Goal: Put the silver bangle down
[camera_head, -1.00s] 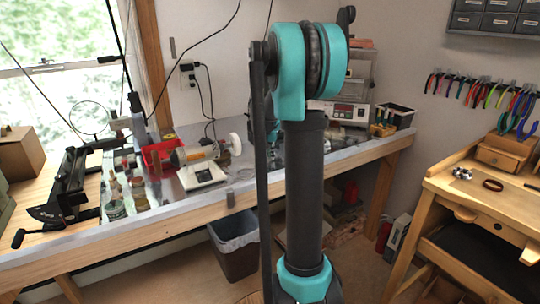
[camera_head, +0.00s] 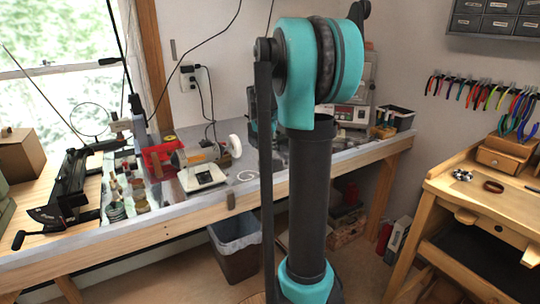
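A pale, thin ring that looks like the silver bangle (camera_head: 246,175) shows on the bench top, just right of the small white-based machine. It is small, and I cannot tell whether it lies flat on the surface or touches my gripper. My arm stands upright in the middle of the view. A teal and dark part of its far end shows behind the upright link, above and a little right of the ring. The gripper's fingers are too small and too hidden behind my arm to make out.
The long bench (camera_head: 150,222) carries a white-based machine (camera_head: 200,170), a red bin (camera_head: 157,158), several bottles and a scale (camera_head: 350,113). A waste bin (camera_head: 236,250) stands below. A wooden workbench (camera_head: 490,205) with a dark band (camera_head: 493,186) is at right.

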